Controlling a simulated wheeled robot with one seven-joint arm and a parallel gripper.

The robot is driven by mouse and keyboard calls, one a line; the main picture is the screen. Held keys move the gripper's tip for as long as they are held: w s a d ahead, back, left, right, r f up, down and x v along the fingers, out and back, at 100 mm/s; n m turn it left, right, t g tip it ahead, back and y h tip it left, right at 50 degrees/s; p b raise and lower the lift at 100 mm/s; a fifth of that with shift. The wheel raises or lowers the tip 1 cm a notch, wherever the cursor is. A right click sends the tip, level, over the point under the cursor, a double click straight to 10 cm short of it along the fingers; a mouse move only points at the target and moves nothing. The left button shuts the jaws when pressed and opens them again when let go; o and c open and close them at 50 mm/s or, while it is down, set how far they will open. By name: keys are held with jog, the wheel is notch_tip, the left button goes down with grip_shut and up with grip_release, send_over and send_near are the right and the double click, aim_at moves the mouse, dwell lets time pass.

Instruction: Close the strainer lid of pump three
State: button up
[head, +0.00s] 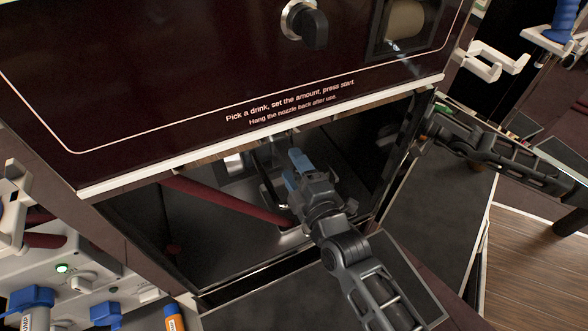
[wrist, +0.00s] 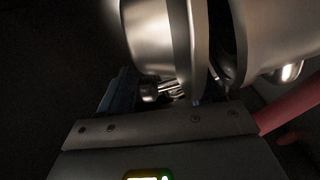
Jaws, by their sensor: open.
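My gripper (head: 297,170), with blue fingers, is open and inside the low opening of the dark red pump cabinet (head: 200,95). In the wrist view, a shiny round metal part (wrist: 150,40) and a larger metal body (wrist: 275,35) stand close together just beyond the fingers. A dark gap shows between their rims; I cannot tell for certain which is the strainer lid. A small metal fastener (wrist: 165,88) sits low between the fingers. Whether the fingers touch the metal is unclear. In the head view, my gripper and the shadow hide most of the strainer.
A dark red pipe (head: 225,200) slants across the opening, left of my gripper; it also shows at the right in the wrist view (wrist: 290,110). The cabinet's pale lower edge (head: 270,135) passes above my arm. A white unit with a green light (head: 62,268) stands lower left.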

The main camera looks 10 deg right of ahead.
jog(key=shift+w, duration=0.25)
grip_shut()
dwell(0.5)
